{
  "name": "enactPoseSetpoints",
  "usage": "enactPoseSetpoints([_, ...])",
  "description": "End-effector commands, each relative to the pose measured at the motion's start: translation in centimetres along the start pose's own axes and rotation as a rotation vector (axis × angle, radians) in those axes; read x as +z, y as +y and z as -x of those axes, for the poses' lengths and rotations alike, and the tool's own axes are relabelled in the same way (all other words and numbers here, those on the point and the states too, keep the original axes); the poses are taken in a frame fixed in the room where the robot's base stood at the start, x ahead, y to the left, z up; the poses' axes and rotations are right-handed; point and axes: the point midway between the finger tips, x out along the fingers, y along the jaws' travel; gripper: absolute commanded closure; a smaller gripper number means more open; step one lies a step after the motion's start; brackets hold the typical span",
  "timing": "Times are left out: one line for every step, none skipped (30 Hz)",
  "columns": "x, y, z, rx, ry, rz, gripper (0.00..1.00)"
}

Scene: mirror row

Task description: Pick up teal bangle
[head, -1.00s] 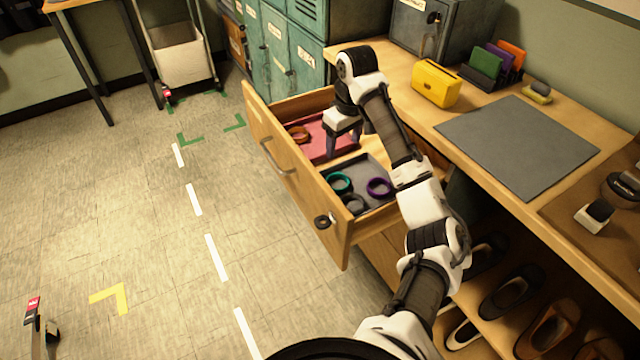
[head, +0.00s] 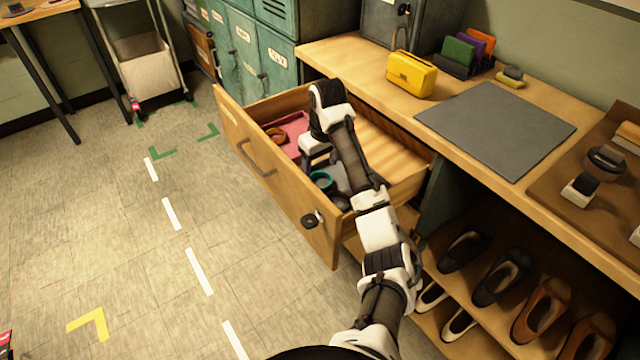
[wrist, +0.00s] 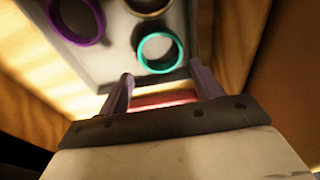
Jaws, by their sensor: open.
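The teal bangle (head: 321,186) lies in a grey tray in the open drawer, partly hidden by my arm in the head view. In the wrist view the teal bangle (wrist: 160,70) lies on the grey tray (wrist: 117,50), just beyond my fingertips and roughly centred between them. My gripper (wrist: 161,76) is open and empty, pointing down over the drawer. In the head view my gripper (head: 318,163) is just beyond the bangle, near the divide between the trays.
A purple bangle (wrist: 82,41) and a dark bangle (wrist: 150,10) share the grey tray. A red tray (head: 296,124) beside it holds an orange-brown bangle (head: 275,136). The wooden drawer front (head: 290,205) and the desk edge bound the space.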

Motion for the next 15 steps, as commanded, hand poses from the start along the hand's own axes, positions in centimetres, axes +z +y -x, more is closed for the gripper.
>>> enactPoseSetpoints([0.2, -0.1, -0.7, -0.003, -0.001, -0.001, 0.35])
enactPoseSetpoints([0.3, -0.2, -1.2, -0.004, -0.001, 0.000, 0.35])
enactPoseSetpoints([0.5, -0.2, -1.7, -0.004, -0.001, 0.000, 0.35])
enactPoseSetpoints([0.6, -0.2, -2.2, -0.003, -0.001, 0.000, 0.35])
enactPoseSetpoints([0.8, -0.2, -2.7, -0.004, -0.001, 0.000, 0.35])
enactPoseSetpoints([0.9, -0.2, -3.1, -0.003, -0.001, 0.000, 0.35])
enactPoseSetpoints([0.9, -0.2, -3.4, -0.002, -0.002, -0.001, 0.35])
enactPoseSetpoints([0.8, -0.2, -3.8, -0.002, -0.002, -0.001, 0.35])
enactPoseSetpoints([0.8, -0.2, -4.3, -0.002, -0.002, 0.000, 0.35])
enactPoseSetpoints([0.8, -0.2, -4.5, -0.001, -0.002, 0.000, 0.35])
enactPoseSetpoints([0.8, -0.2, -4.7, -0.001, -0.001, 0.001, 0.35])
enactPoseSetpoints([0.8, -0.2, -4.7, -0.001, -0.001, 0.001, 0.35])
enactPoseSetpoints([0.8, -0.2, -4.7, -0.001, 0.000, 0.001, 0.35])
enactPoseSetpoints([0.8, -0.2, -4.7, -0.001, 0.000, 0.001, 0.35])
enactPoseSetpoints([0.8, -0.2, -4.7, -0.001, 0.000, 0.001, 0.35])
